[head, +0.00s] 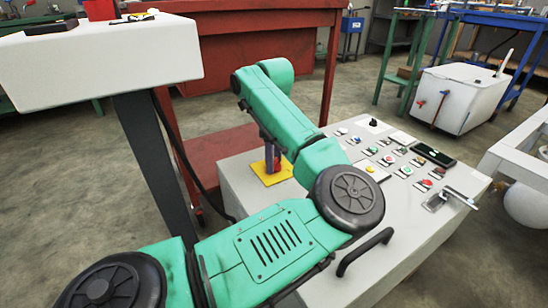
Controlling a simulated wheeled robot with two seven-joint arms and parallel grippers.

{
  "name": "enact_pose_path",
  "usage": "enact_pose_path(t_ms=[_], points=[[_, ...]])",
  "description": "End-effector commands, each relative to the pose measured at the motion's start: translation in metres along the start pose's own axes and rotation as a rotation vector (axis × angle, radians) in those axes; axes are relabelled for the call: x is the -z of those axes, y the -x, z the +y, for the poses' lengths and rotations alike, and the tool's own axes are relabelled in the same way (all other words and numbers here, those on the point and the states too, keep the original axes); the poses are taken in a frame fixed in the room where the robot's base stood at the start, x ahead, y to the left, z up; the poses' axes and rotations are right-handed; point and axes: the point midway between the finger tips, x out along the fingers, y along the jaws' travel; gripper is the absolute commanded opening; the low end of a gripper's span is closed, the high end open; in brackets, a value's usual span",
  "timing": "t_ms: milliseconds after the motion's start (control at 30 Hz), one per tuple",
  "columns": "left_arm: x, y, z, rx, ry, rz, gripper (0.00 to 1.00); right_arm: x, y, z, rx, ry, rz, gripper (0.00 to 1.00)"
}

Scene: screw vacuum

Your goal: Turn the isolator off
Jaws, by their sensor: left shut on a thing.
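The isolator has a yellow square plate (267,178) and a red knob, at the far left corner of the grey control panel's top. My green left arm reaches over the panel from the lower left. My left gripper (270,160) points down over the yellow plate and is shut on the red knob. The arm's forearm partly hides the plate's right side, and the gripper hides most of the knob, so its angle cannot be read. My right gripper is not in view.
The panel top (400,220) carries several buttons and switches, a black display (434,153), a metal lever (461,198) at right and a black handle (364,251) at the front. A white box (98,60) on a dark post stands at left. A red bench (240,25) is behind.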

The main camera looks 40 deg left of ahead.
Motion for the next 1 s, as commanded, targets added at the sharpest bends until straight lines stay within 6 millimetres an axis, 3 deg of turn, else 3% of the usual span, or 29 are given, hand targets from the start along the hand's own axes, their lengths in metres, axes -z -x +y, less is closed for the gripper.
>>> enact_pose_path(t_ms=[333,867,900,967,1000], points=[[-0.0002,0.0006,-0.0005,0.003,0.149,-0.002,0.0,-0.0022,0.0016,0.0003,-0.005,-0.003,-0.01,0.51],[-0.0002,0.0007,-0.0005,0.003,0.175,-0.001,0.0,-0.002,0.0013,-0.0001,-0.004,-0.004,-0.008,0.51],[-0.0002,0.0007,-0.0005,0.003,0.175,-0.001,0.61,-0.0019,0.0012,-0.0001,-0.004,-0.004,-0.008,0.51],[-0.0002,0.0007,-0.0005,0.003,0.175,-0.001,0.8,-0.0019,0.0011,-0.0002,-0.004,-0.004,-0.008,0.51],[-0.0002,0.0006,-0.0004,0.003,0.175,-0.001,0.8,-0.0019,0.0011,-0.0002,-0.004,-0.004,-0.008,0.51]])
